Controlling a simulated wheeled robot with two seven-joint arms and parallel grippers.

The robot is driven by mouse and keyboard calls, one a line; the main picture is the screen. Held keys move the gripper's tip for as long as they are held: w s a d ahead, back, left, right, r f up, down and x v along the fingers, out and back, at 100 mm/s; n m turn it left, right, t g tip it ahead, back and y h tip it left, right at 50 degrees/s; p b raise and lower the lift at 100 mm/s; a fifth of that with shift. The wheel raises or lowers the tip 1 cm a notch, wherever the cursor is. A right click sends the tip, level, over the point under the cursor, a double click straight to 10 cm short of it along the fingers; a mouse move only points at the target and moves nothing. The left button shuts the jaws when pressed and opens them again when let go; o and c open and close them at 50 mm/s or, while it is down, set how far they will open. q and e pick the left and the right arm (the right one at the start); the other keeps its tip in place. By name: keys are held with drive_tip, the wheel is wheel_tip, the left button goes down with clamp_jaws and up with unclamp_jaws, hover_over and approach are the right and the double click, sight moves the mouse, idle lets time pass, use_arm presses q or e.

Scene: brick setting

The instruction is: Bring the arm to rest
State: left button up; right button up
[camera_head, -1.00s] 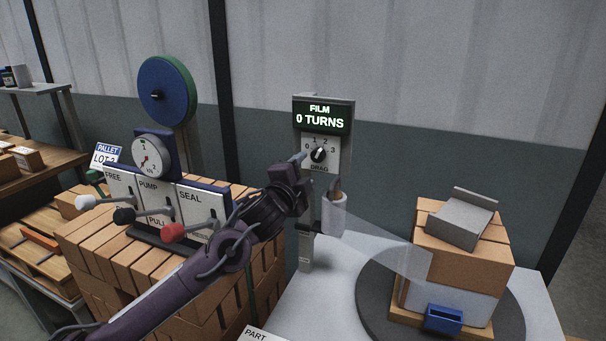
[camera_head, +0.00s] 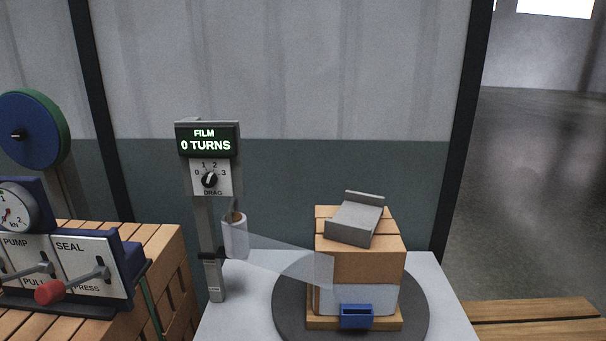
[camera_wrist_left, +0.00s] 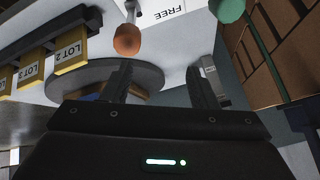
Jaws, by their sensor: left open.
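My left gripper (camera_wrist_left: 158,80) shows in the left wrist view with its two dark fingers spread apart and nothing between them. No arm shows in the head view now. My right gripper is in neither view. The film post's screen (camera_head: 207,139) reads "FILM 0 TURNS", and its drag dial (camera_head: 210,179) sits just below. The white film roll (camera_head: 235,236) hangs on the post, with a clear film sheet stretching to the brick stack (camera_head: 360,258) on the dark turntable (camera_head: 290,298).
A lever panel (camera_head: 90,268) with a red knob (camera_head: 49,291) stands at the left. A grey channel piece (camera_head: 355,219) tops the stack, with a blue clip (camera_head: 356,316) at its base. In the wrist view, an orange knob (camera_wrist_left: 127,40) and a green knob (camera_wrist_left: 228,10) lie beyond the fingers.

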use_arm(q)
drive_tip(key=s+a+f+n+g, duration=0.2)
drive_tip(key=s+f+n+g, duration=0.15)
drive_tip(key=s, duration=0.85)
wheel_tip(320, 180, down, 32)
drive_tip(key=s+g, duration=0.2)
drive_tip(key=s, duration=0.1)
drive_tip(key=s+a+f+g, duration=0.1)
drive_tip(key=s+a+f, duration=0.2)
drive_tip(key=s+f, duration=1.3)
drive_tip(key=s, duration=0.2)
drive_tip(key=shift+s, duration=0.3)
drive_tip(key=shift+a+m, duration=0.1)
drive_tip(key=shift+m, duration=0.15)
